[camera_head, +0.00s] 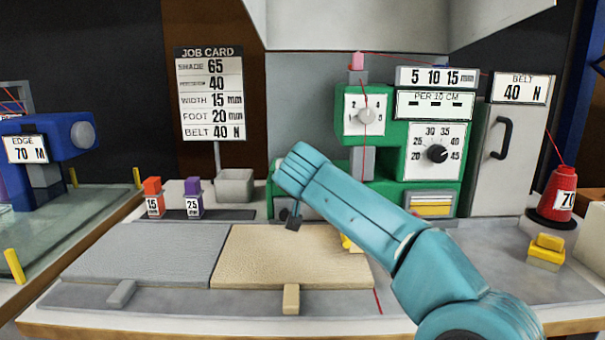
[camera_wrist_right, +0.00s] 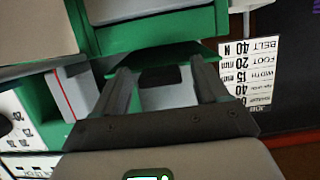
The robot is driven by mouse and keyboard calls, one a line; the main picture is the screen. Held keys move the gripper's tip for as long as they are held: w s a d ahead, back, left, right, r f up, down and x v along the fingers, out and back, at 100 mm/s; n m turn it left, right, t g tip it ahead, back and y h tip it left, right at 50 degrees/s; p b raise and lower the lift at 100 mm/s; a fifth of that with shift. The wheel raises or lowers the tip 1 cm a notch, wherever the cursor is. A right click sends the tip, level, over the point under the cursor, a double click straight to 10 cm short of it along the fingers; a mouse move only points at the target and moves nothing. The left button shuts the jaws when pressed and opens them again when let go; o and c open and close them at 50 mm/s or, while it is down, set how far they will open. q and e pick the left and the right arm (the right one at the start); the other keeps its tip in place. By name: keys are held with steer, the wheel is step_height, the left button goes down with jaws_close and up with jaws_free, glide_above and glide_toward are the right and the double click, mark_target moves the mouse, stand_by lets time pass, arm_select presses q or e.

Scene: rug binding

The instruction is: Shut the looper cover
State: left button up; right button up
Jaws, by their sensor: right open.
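The green binding machine (camera_head: 385,172) stands at the back centre. Low on its left side a green part, which looks like the looper cover (camera_head: 280,194), is mostly hidden behind my right arm. My right gripper (camera_head: 291,222) is in front of it, above the back of the beige rug. In the right wrist view, my right gripper (camera_wrist_right: 164,72) is open, its two dark fingers reaching toward a green plate (camera_wrist_right: 150,40). A dark tab (camera_wrist_right: 173,76) shows between the fingers; I cannot tell whether they touch anything. My left gripper is not in view.
A grey rug (camera_head: 150,252) and a beige rug (camera_head: 290,255) lie on the table. Orange (camera_head: 153,197) and purple (camera_head: 193,197) spools and a grey bin (camera_head: 236,186) stand left of the machine. A red thread cone (camera_head: 562,193) and yellow block (camera_head: 546,250) are at right.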

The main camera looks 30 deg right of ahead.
steer(key=v, duration=1.6)
steer(key=shift+s+f, duration=0.1)
steer(key=shift+s, duration=0.05)
